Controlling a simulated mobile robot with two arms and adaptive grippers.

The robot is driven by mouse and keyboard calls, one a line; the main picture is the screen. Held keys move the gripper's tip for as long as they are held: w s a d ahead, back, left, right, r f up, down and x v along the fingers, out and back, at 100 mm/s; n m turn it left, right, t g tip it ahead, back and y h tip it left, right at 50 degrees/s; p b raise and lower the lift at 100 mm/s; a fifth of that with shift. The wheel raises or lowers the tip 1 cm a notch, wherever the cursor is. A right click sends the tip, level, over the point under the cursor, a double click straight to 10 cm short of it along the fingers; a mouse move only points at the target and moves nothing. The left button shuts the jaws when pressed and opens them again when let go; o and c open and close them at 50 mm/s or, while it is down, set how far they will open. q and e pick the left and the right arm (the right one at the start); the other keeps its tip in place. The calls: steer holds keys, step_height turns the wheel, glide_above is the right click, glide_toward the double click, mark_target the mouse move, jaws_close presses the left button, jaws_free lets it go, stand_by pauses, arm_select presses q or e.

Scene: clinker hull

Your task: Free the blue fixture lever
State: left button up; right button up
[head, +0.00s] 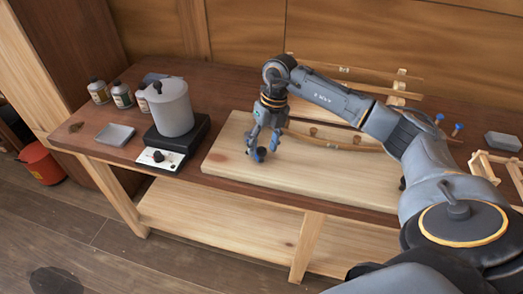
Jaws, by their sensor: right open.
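My right gripper (263,146) points down over the left part of the pale wooden board (225,160) on the bench. Its fingers are apart. A dark blue round knob (260,155) shows at the fingertips, and it looks like part of a blue lever. I cannot tell whether the fingers touch it. Two more blue knobs, one at the back (439,118) and one in front (457,128), stand to the right behind my arm. A curved wooden strip (330,143) runs along the board behind the gripper. My left gripper is out of view.
A grey pot (171,107) stands on a hotplate (159,157) left of the board. Several small bottles (121,95) and a grey tray (115,134) are farther left. A wooden frame (487,165) and a grey block (503,141) are at right. A wooden wall closes the back.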

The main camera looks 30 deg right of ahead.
steer(key=shift+a+f, duration=0.15)
steer(key=shift+f, duration=0.65)
steer(key=shift+a+f, duration=0.15)
steer(key=shift+f, duration=0.65)
jaws_close()
